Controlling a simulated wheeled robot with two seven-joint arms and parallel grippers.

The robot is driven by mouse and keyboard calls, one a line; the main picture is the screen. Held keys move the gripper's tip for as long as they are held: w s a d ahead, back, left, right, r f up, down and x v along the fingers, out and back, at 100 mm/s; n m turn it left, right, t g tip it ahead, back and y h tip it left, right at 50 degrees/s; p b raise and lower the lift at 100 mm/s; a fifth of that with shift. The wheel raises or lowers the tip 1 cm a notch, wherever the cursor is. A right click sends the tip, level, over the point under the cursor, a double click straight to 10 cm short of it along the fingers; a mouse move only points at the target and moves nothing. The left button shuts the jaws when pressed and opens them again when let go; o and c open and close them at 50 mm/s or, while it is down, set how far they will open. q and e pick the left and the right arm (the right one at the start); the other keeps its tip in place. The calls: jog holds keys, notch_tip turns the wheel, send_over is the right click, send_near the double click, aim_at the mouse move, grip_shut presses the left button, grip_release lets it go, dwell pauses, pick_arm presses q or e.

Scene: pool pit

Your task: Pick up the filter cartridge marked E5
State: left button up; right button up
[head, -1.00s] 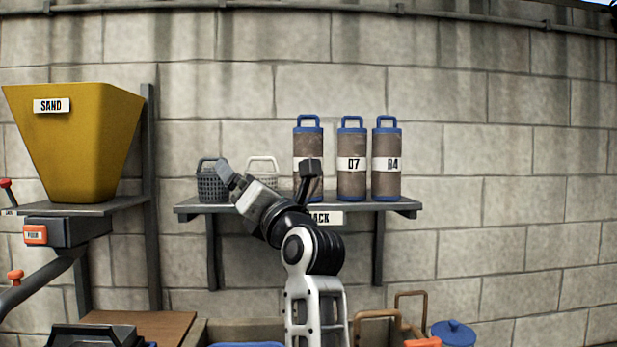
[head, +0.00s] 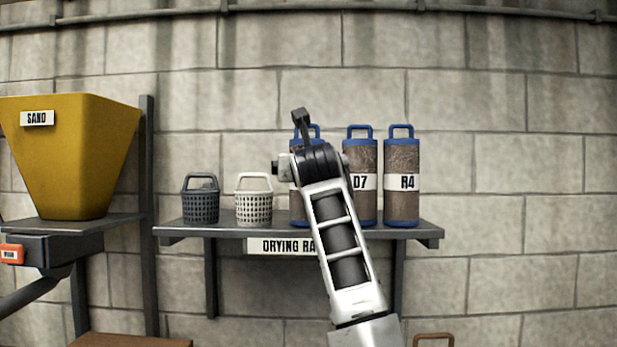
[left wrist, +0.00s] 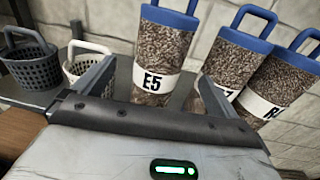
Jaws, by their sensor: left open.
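The cartridge marked E5 (left wrist: 158,50), a brown ribbed cylinder with a blue cap and handle, stands in the left wrist view between the fingers of my left gripper (left wrist: 157,74). The fingers are apart and open; I cannot tell how far they reach around it. In the head view, this cartridge (head: 296,206) stands leftmost of three on the rack, mostly hidden behind my left arm. My left gripper (head: 299,120) shows there only in part, in front of it, so its jaws are hard to read. My right gripper is not in view.
Cartridges D7 (head: 362,205) and R4 (head: 402,160) stand close on the right. A dark basket (head: 200,204) and a white basket (head: 254,206) stand on the left of the drying rack (head: 425,229). A yellow sand hopper (head: 70,160) is farther left. A block wall stands behind.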

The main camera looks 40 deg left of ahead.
pick_arm(q)
jog(key=p+x, duration=0.2)
jog(key=x, duration=0.6)
jog(key=shift+f, duration=0.25)
jog(key=c, duration=1.3)
